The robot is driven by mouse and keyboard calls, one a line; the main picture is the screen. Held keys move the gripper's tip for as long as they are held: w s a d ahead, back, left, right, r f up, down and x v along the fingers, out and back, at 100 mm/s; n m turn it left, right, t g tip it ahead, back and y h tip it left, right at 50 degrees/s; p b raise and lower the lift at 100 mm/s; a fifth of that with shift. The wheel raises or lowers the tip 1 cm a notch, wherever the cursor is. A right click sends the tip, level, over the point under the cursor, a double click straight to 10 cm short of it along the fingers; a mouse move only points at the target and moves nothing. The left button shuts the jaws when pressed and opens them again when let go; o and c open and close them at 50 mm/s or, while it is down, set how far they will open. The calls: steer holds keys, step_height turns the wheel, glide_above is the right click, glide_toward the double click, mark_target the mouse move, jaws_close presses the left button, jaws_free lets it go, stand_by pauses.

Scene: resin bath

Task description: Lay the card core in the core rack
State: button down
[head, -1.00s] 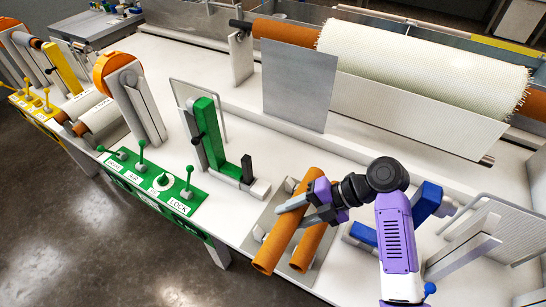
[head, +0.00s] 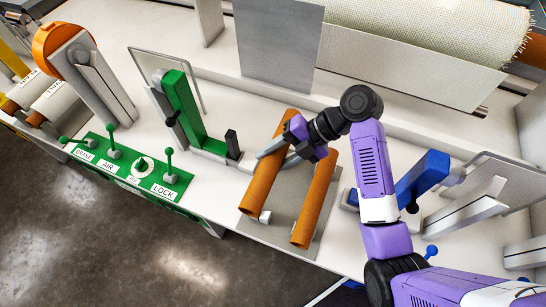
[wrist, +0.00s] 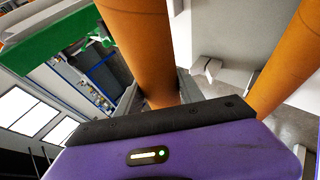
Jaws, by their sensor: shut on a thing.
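An orange-brown card core (head: 262,182), a plain tube, is in my gripper (head: 280,150), whose fingers are shut around it nearer its far end. The core slants over the left part of the core rack, a grey plate (head: 280,229) with small pale blocks. I cannot tell whether it touches the rack or hangs just above. In the wrist view the held core (wrist: 143,42) runs down between the fingers, its grip partly hidden by my purple gripper body. A second, similar core (head: 316,199) lies on the rack to the right and shows at the wrist view's right (wrist: 290,62).
A green lever stand (head: 186,115) is left of the rack, with a green control panel (head: 137,165) in front. A blue-handled fixture (head: 424,176) stands to the right. A grey upright plate (head: 279,45) and a large fabric roll (head: 430,28) are behind.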

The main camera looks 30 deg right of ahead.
steer(key=shift+f+b, duration=5.35)
steer(key=shift+f, duration=0.5)
steer(key=c, duration=0.7)
jaws_free()
steer(key=shift+o, duration=0.2)
steer(key=shift+d, duration=0.1)
steer(key=p+v, duration=0.2)
steer(key=v, duration=0.5)
steer(key=shift+d+r, duration=0.15)
steer(key=shift+r, duration=0.15)
steer(key=shift+s, duration=0.1)
